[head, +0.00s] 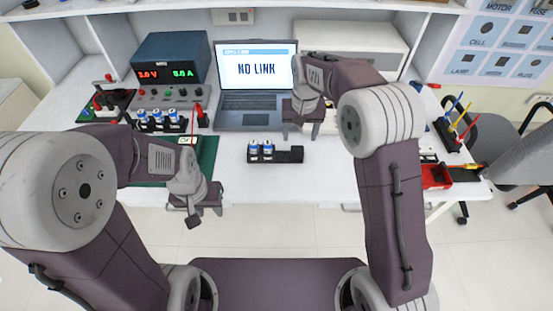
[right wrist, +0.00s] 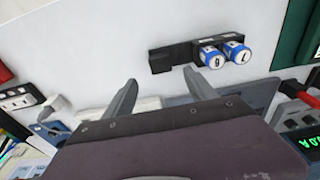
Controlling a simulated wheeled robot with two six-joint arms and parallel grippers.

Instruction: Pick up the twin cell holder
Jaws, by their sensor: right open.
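The twin cell holder (head: 290,156) is a black block on the white table, in the middle of the head view. Two blue-and-white cells stand in its left part, and its right part is lower and empty. In the right wrist view the holder (right wrist: 172,59) lies beyond the fingertips. My right gripper (head: 301,133) is just behind and to the right of the holder, open and empty; its two spread fingers (right wrist: 160,78) show in the wrist view, apart from the holder. My left gripper (head: 196,213) hangs near the table's front edge, left of the holder; its jaw opening is unclear.
A laptop (head: 254,104) reading "NO LINK" stands behind the holder. A power supply (head: 170,62), a rack of several cells (head: 158,125) and a green mat (head: 207,150) are at left. A red bin (head: 436,177) is at right. The table around the holder's front is clear.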

